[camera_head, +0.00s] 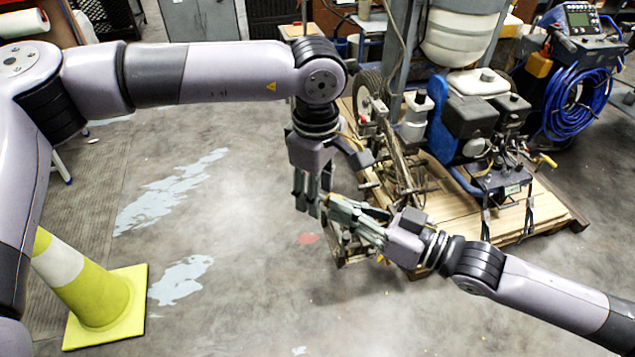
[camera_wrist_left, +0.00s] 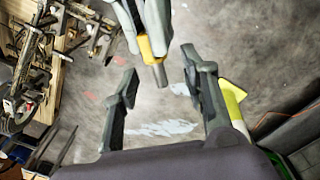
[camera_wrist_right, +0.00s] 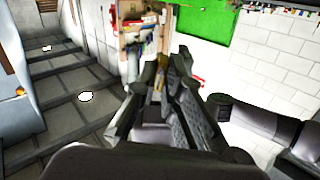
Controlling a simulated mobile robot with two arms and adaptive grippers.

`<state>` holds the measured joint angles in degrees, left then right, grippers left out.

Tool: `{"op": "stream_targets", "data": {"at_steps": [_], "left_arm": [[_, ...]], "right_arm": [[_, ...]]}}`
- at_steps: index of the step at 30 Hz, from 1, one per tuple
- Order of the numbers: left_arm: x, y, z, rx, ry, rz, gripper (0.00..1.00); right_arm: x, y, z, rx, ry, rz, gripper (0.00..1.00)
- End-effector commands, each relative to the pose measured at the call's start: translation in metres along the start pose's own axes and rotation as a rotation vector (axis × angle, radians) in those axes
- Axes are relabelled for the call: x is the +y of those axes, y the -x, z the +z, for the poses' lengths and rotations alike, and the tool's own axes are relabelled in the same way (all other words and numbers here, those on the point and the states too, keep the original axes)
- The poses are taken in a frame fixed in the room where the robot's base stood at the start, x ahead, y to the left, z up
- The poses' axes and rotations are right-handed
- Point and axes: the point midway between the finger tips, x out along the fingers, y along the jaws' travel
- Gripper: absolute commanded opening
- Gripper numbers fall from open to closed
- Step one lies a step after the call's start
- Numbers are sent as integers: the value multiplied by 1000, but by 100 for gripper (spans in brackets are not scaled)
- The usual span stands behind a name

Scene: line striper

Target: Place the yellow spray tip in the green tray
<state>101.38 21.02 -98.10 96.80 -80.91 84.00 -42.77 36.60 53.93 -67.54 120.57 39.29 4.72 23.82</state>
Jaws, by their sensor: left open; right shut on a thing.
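The yellow spray tip (camera_wrist_left: 147,47), with a grey metal end, is held between the fingers of my right gripper (camera_head: 345,210). It also shows as a small yellow patch between those fingers in the right wrist view (camera_wrist_right: 158,84). My left gripper (camera_head: 312,197) points down, close to the right gripper's fingertips. In the left wrist view its two fingers (camera_wrist_left: 160,92) are apart, and the tip's metal end lies between them in the picture. Whether they touch it, I cannot tell. I cannot make out a green tray for certain; a green edge (camera_wrist_left: 279,163) shows at the lower right of the left wrist view.
A line striper machine (camera_head: 470,110) stands on a wooden pallet (camera_head: 535,215) at the right, close to my grippers. A yellow and white cone (camera_head: 100,300) stands at lower left. A blue hose coil (camera_head: 580,100) is at back right. The middle floor is clear.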

Motion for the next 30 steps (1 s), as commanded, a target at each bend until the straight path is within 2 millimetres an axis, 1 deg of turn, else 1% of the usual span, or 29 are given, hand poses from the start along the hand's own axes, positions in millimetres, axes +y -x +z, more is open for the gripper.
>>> {"op": "stream_targets", "data": {"at_steps": [3, 21, 27, 28, 30], "left_arm": [[0, 0, 0, 0, 0, 0, 40], [0, 0, 0, -1, 0, 1, 0], [1, 1, 0, -1, 1, 3, 0], [1, 1, 0, -1, 1, 4, 0], [1, 1, 0, -1, 2, 4, 0]], "right_arm": [[0, 0, 0, 0, 0, 0, 0], [-1, 0, 0, 0, 0, -1, 0], [-1, 0, 0, 0, -1, -3, 0], [-2, 0, 0, 0, -1, -3, 9], [-2, 0, 0, 0, -2, -3, 14]]}}
